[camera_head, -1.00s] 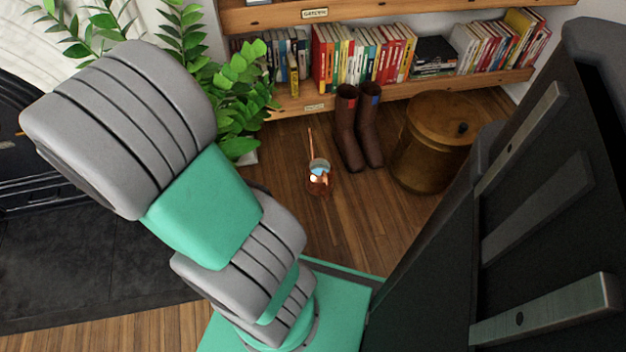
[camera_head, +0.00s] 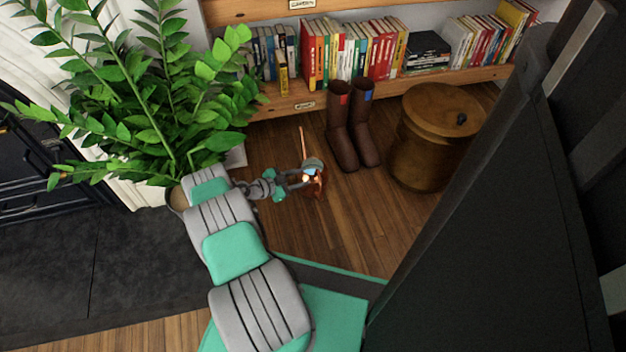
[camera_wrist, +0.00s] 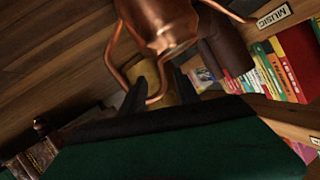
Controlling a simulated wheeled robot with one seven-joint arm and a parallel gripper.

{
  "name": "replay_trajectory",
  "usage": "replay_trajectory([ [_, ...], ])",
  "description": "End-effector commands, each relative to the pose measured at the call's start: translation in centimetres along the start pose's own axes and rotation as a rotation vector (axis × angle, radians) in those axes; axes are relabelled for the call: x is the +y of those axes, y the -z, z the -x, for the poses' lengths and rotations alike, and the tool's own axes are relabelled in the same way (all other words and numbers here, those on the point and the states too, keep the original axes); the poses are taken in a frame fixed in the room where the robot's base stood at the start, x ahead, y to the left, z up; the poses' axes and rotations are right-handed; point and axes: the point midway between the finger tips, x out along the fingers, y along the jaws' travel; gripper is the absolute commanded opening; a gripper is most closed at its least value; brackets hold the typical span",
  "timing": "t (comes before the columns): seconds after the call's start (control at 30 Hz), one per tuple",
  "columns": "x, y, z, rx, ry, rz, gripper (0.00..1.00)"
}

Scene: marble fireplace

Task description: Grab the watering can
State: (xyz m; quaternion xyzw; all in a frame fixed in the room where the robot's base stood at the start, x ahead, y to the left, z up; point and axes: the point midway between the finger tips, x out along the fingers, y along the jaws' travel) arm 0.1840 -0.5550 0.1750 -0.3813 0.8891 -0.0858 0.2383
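The copper watering can (camera_head: 319,186) stands on the wooden floor in front of the boots, its thin spout pointing toward the shelf. In the wrist view its shiny body (camera_wrist: 165,22) is at the top centre, with the looped handle (camera_wrist: 113,62) hanging toward my gripper. My gripper (camera_head: 298,178) is at the can's left side in the head view and overlaps part of it. In the wrist view the two dark fingers (camera_wrist: 159,88) are apart, with the lower handle loop appearing between or just in front of them. Contact cannot be told.
Brown boots (camera_head: 352,130) and a round wooden container (camera_head: 433,145) stand right of the can. A bookshelf (camera_head: 385,92) is behind. A large leafy plant (camera_head: 150,105) is at left, close to my arm. The floor (camera_head: 350,215) in front of the can is clear.

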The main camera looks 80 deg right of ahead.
Motion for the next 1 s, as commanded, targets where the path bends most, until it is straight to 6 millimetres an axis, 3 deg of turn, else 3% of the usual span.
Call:
replay_trajectory([
  [0.3, 0.1, -0.3, -5.3, -0.001, -0.004, 0.004, 0.38],
  [0.57, -0.2, 0.0, -5.7, -0.002, -0.002, 0.005, 0.38],
  [1.0, -0.2, -0.1, -5.6, -0.003, -0.001, 0.006, 0.02],
])
